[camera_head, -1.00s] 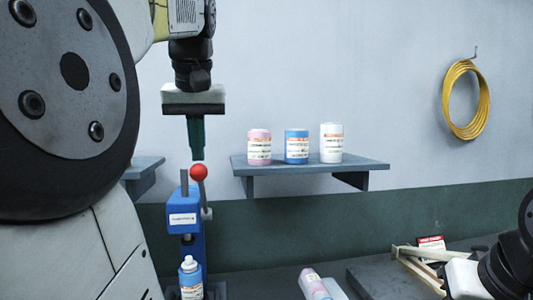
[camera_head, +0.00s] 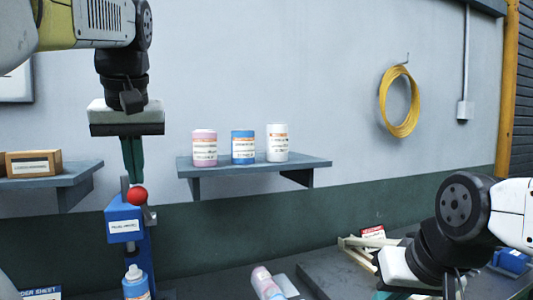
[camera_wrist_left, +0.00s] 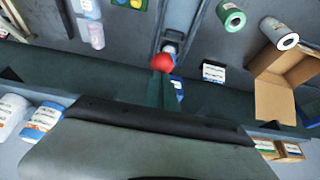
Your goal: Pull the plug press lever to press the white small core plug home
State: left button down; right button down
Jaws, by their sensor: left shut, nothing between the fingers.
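The blue plug press (camera_head: 124,224) stands on the bench at the lower left of the head view. Its lever ends in a red ball knob (camera_head: 137,196). My left gripper (camera_head: 134,181) points down with its fingers shut and empty, tips right at the top of the knob; whether they touch it I cannot tell. In the left wrist view the red knob (camera_wrist_left: 163,62) sits just beyond the fingertips (camera_wrist_left: 165,78). A blue bottle with a white top (camera_head: 136,284) stands at the press. I cannot clearly make out the white small core plug. My right gripper (camera_head: 395,293) is cut off at the bottom edge.
A wall shelf (camera_head: 250,163) with pink, blue and white canisters is right of the press. Another shelf (camera_head: 70,180) at left holds a brown box (camera_head: 34,163). A wooden frame (camera_head: 357,252) lies near my right arm. A yellow coil (camera_head: 398,102) hangs on the wall.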

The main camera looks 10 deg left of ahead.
aim_at(136, 198)
pick_arm(q)
jog(key=shift+s+d+f, duration=0.2)
jog(key=shift+s+f, duration=0.1)
jog(key=shift+f, duration=0.3)
jog(key=shift+s+d+f, duration=0.15)
jog(key=shift+s+f, duration=0.1)
jog(key=shift+f, duration=0.3)
jog(key=shift+s+d+f, duration=0.1)
jog(key=shift+s+f, duration=0.15)
jog(key=shift+f, duration=0.4)
jog(key=shift+s+d+f, duration=0.1)
jog(key=shift+s+f, duration=0.1)
jog(key=shift+f, duration=0.4)
jog(key=shift+s+f, duration=0.1)
jog(key=shift+f, duration=0.25)
jog(key=f, duration=0.3)
jog(key=shift+s+d+f, duration=0.15)
jog(key=shift+s+d, duration=0.1)
jog(key=shift+s, duration=0.1)
